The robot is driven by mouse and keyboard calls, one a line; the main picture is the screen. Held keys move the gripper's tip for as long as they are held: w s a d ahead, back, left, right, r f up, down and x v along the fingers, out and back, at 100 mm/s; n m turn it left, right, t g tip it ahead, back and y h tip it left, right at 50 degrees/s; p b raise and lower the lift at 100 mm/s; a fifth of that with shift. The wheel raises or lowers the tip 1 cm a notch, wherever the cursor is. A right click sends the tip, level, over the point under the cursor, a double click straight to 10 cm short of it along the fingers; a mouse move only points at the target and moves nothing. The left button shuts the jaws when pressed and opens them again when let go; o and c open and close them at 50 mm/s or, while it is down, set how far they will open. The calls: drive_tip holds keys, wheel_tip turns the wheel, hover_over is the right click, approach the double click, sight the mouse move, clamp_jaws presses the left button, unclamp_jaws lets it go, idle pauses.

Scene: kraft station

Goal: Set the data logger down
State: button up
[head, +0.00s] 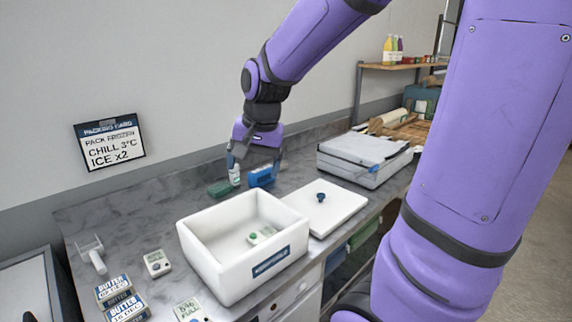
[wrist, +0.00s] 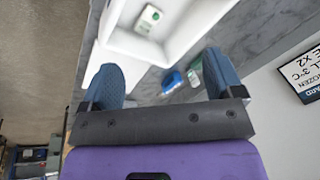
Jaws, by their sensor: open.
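A small white data logger with a green button (head: 260,236) lies on the floor of the open white box (head: 217,262). In the wrist view the logger (wrist: 149,19) shows inside the box (wrist: 131,43), apart from my fingers. My gripper (head: 254,164) is open and empty, above the counter behind the box. Its two blue-grey fingers are spread in the wrist view (wrist: 163,80). Two similar small white devices sit on the counter left of the box, one (head: 157,263) behind the other (head: 189,311).
A white bottle (head: 235,175), a blue item (head: 261,178) and a green item (head: 219,189) stand near my gripper. The white lid with a dark knob (head: 327,210) lies right of the box. A grey-white appliance (head: 362,157) is farther right.

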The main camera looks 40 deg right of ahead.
drive_tip(key=s+a+r+n, duration=0.1)
drive_tip(key=s+r+n, duration=0.1)
drive_tip(key=s, duration=0.3)
drive_tip(key=s+a+r+n+t, duration=0.1)
drive_tip(key=s+a+r+n, duration=0.1)
drive_tip(key=s, duration=0.3)
drive_tip(key=s+a+r+n+t, duration=0.1)
drive_tip(key=s+a+r+n, duration=0.1)
drive_tip(key=s+n, duration=0.2)
drive_tip(key=shift+s+r+n, duration=0.2)
drive_tip(key=shift+s+n, duration=0.1)
drive_tip(key=shift+s, duration=0.55)
